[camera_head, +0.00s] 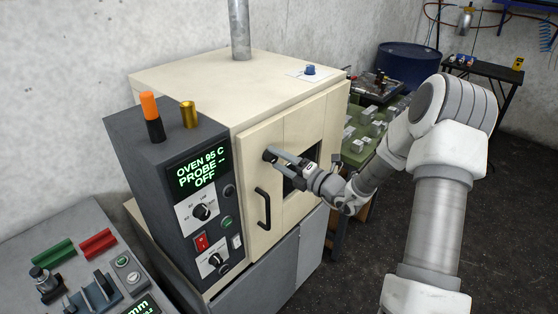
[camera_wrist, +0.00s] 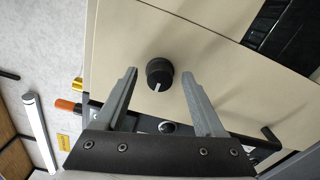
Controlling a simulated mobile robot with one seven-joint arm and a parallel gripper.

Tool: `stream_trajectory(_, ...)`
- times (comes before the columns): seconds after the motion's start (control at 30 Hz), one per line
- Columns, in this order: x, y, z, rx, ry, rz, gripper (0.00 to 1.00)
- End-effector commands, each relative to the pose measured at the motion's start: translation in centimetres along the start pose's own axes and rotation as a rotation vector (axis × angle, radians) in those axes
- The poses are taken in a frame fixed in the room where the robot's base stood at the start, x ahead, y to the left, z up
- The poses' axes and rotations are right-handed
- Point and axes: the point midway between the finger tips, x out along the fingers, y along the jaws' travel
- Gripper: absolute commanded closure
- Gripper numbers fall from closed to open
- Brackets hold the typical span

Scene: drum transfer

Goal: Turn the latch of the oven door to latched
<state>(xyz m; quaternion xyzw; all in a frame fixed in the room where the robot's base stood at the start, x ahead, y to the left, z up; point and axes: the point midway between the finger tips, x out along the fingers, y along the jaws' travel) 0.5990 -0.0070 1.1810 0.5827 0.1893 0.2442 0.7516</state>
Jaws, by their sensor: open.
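The oven door (camera_head: 262,139) is cream and looks closed on the cream oven. Its latch is a round black knob (camera_wrist: 159,70) with a white pointer line, at the door's upper left; the line points down, slightly left, in the wrist view. In the head view the knob (camera_head: 268,155) is partly hidden by my fingers. My gripper (camera_wrist: 158,76) is open, with one finger on either side of the knob. Gaps show between the fingers and the knob in the wrist view. The gripper (camera_head: 272,157) reaches the door from the right in the head view.
A black door handle (camera_head: 263,208) stands out below the latch. A dark control panel (camera_head: 193,194) with display, knobs and switches is left of the door. The dark window (camera_head: 290,183) lies behind my wrist. A green bench (camera_head: 372,127) with parts stands at the right.

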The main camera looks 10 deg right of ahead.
Motion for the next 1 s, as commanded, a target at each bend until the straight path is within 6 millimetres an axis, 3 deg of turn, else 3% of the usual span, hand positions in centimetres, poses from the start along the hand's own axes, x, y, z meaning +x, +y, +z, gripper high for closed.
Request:
stream_trajectory(0.27, -1.9, -0.1, 0.1, -0.002, -0.002, -0.001, 0.29)
stream_trajectory(0.7, -12.3, -0.2, 0.1, 0.0, -0.005, -0.002, 0.29)
stream_trajectory(1.0, -16.8, -0.1, 0.0, -0.001, -0.001, 0.0, 0.29)
